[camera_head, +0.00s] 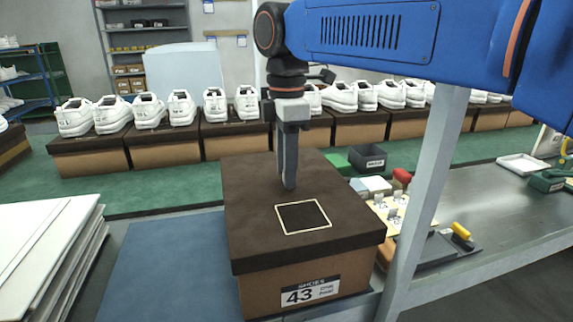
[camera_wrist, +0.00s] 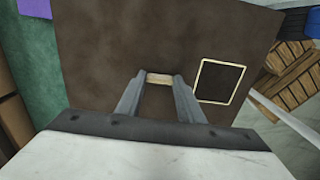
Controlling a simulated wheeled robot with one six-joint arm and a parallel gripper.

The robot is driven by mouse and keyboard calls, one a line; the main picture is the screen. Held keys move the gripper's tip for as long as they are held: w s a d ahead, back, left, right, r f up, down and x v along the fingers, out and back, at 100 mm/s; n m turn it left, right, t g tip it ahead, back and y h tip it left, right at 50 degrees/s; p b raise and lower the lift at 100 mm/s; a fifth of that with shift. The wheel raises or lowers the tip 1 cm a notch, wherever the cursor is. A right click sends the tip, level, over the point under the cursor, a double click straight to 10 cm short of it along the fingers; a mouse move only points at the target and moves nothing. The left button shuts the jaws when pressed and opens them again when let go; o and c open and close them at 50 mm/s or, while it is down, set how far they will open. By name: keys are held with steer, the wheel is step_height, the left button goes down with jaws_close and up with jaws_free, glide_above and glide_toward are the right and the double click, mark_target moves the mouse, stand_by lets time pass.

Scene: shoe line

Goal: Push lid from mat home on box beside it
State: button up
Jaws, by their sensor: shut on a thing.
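The dark brown lid (camera_head: 255,225) lies on top of the tan shoe box (camera_head: 257,290) labelled 43, covering its opening. Its rim overlaps the box's upper walls; I cannot tell whether it is fully down. The blue mat (camera_head: 160,265) left of the box is bare. My gripper (camera_head: 289,187) points straight down, with its fingertips at or just above the lid's top, behind the pale-framed square. In the wrist view, the lid (camera_wrist: 110,40) fills most of the picture. My gripper (camera_wrist: 159,78) is shut there on a small tan piece (camera_wrist: 159,78) between the fingertips.
White panels (camera_head: 45,250) are stacked at left. A row of shoe boxes with white shoes (camera_head: 148,110) stands behind on a green surface (camera_head: 150,190). A grey post (camera_head: 430,190) rises right of the box, near small parts and a yellow-handled tool (camera_head: 461,231).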

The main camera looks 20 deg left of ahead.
steer(key=shift+f, duration=1.3)
stand_by(0.4)
steer(key=o, duration=1)
steer(key=shift+o, duration=0.2)
